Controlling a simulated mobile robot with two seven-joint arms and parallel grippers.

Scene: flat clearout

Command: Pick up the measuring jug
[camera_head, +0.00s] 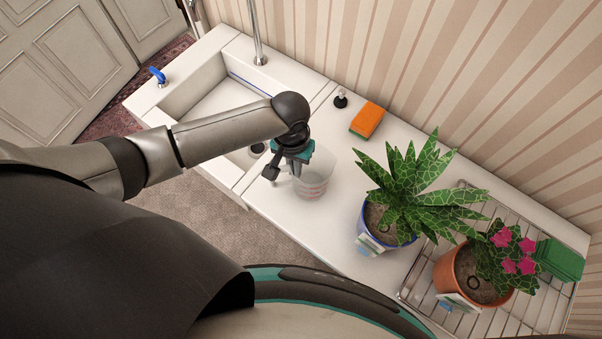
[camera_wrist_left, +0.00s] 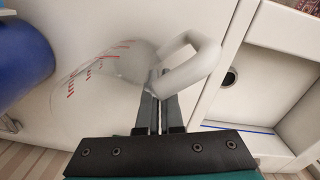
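The measuring jug (camera_head: 316,176) is clear with red markings and stands on the white counter to the right of the sink. My left gripper (camera_head: 293,162) is at the jug's handle side. In the left wrist view, the jug (camera_wrist_left: 95,75) shows with its pale loop handle (camera_wrist_left: 205,52). There the two fingers (camera_wrist_left: 159,85) are close together with a narrow gap, and they meet the lower part of the handle. The fingertips are partly hidden by the handle. The gripper looks shut on it. My right gripper is not in view.
A spiky plant in a blue pot (camera_head: 372,232) stands right of the jug. A flowering plant in a terracotta pot (camera_head: 458,283) stands on a wire rack (camera_head: 411,291). An orange sponge (camera_head: 367,119) lies behind.

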